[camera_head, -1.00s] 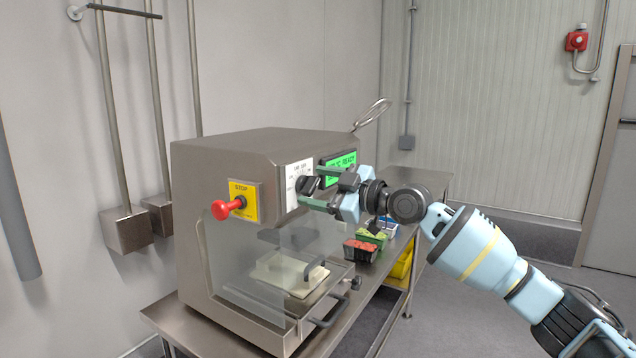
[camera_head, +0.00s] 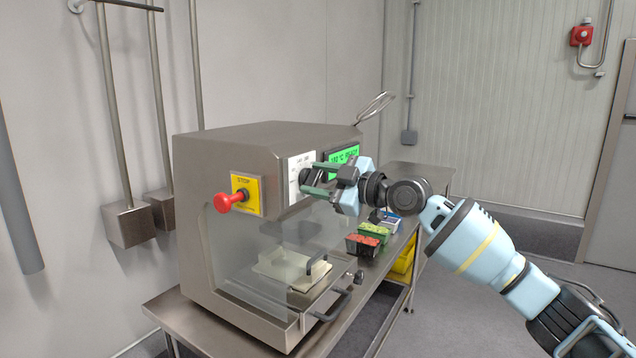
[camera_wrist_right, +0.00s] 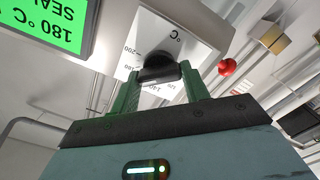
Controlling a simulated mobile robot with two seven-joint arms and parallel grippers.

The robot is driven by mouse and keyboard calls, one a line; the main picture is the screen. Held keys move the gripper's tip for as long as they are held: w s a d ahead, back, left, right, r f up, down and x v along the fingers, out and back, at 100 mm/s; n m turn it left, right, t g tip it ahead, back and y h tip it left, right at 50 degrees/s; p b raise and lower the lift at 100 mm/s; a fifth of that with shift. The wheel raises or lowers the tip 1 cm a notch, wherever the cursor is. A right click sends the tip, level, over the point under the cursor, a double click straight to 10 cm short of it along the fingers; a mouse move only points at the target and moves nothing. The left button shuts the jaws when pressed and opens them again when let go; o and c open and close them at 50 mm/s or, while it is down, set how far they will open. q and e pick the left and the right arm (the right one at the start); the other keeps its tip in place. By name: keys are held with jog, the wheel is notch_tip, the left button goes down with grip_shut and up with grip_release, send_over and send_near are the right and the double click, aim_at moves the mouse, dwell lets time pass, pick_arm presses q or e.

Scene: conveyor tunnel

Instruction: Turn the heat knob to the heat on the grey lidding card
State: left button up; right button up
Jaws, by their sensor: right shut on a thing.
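The black heat knob (camera_head: 306,177) sits on a white dial plate (camera_head: 294,190) on the sealing machine's front. My right gripper (camera_head: 313,180) is shut on the knob, fingers either side of it. The green display (camera_head: 343,156) shows in the right wrist view (camera_wrist_right: 45,25), upside down, with 180 °C and SEAL. I cannot make out the grey lidding card. My left gripper is not in view.
A red stop button (camera_head: 228,201) on a yellow plate sticks out left of the dial. The clear guard and tray handle (camera_head: 335,305) are below. Food trays (camera_head: 362,244) stand on the steel table (camera_head: 190,318). The floor at right is open.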

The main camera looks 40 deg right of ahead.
jog(key=shift+f+n+b, duration=0.15)
jog(key=shift+n+b, duration=0.2)
jog(key=shift+n, duration=0.85)
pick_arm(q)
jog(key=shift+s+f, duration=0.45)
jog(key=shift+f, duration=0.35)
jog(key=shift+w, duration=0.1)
pick_arm(e)
jog(key=o, duration=1)
